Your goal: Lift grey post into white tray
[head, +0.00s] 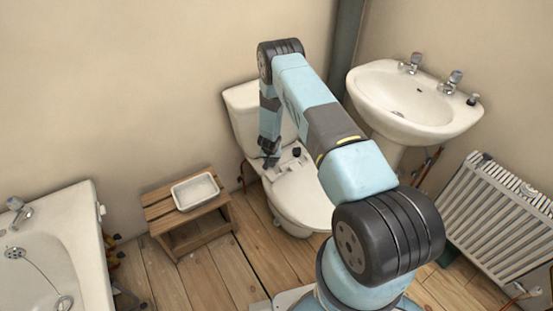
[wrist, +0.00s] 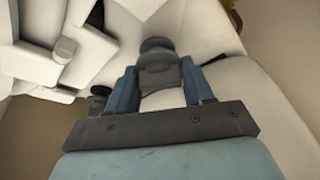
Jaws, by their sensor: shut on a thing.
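My gripper (head: 270,160) is over the closed toilet lid, near the tank. The wrist view shows its two blue fingers shut on the grey post (wrist: 157,66), a dark grey piece with a rounded top and a narrower neck. I cannot tell whether the post still touches the white surface below. In the head view the post is too small and hidden to make out clearly. The white tray (head: 196,190) is shallow and looks empty. It lies on the wooden stool to the left of the toilet, apart from my gripper.
A small black round thing (head: 297,152) and white parts lie on the toilet (head: 300,205). The wooden stool (head: 187,228) stands between the toilet and the bathtub (head: 50,250). A washbasin (head: 415,105) and radiator (head: 500,215) are at right. Wall space above the stool is clear.

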